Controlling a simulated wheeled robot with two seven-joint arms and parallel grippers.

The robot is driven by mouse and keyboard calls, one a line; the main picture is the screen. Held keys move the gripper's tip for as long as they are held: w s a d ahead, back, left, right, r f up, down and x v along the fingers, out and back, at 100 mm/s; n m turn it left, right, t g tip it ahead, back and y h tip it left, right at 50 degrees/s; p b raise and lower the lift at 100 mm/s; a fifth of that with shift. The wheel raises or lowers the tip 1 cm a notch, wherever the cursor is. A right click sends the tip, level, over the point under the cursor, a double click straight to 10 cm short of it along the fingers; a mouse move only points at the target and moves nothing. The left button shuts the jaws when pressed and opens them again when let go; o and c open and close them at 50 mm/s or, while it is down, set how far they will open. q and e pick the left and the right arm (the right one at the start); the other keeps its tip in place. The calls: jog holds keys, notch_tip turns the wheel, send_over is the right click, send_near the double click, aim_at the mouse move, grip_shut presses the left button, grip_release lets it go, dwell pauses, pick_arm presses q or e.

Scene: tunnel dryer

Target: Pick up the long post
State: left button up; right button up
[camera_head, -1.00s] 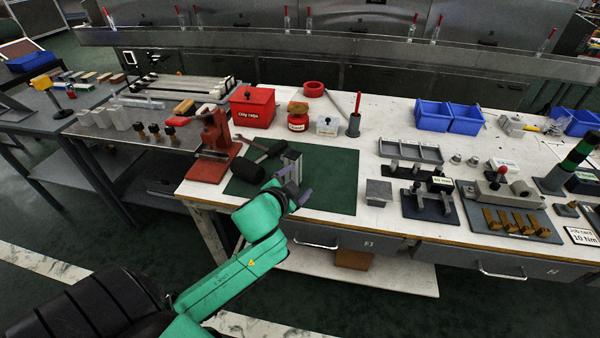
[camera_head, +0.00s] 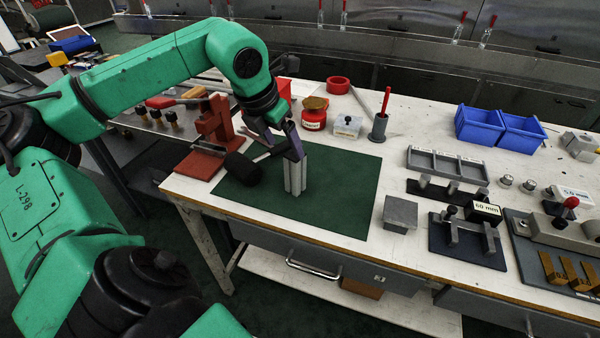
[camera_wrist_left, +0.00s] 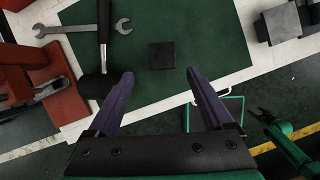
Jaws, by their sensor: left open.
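The long post (camera_head: 295,176) is a grey, grooved bar standing upright on the green mat. My left gripper (camera_head: 287,143) is at its upper end, with purple fingers apart. In the left wrist view a dark square (camera_wrist_left: 162,56), apparently the post's top end, lies ahead of and between the open fingertips (camera_wrist_left: 160,78). The fingers are not closed on it; I cannot tell whether one touches it. A green arm with a small dark gripper (camera_wrist_left: 266,114), apparently my right, shows low at the right of the wrist view; its jaw state is unclear.
A hammer (camera_head: 243,168) and a wrench (camera_wrist_left: 82,29) lie on the mat (camera_head: 345,200) left of the post. The red press (camera_head: 212,130) stands farther left. A grey block (camera_head: 400,213) sits right of the mat. The mat's right part is clear.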

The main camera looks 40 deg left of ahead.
aim_at(298, 171)
pick_arm(q)
jog(key=p+x, duration=0.1)
jog(key=x, duration=1.1)
jog(key=shift+w+d+f+p, duration=0.1)
jog(key=shift+d+f+p, duration=0.05)
jog(key=shift+f+p, duration=0.25)
jog(key=shift+r, duration=0.15)
grip_shut()
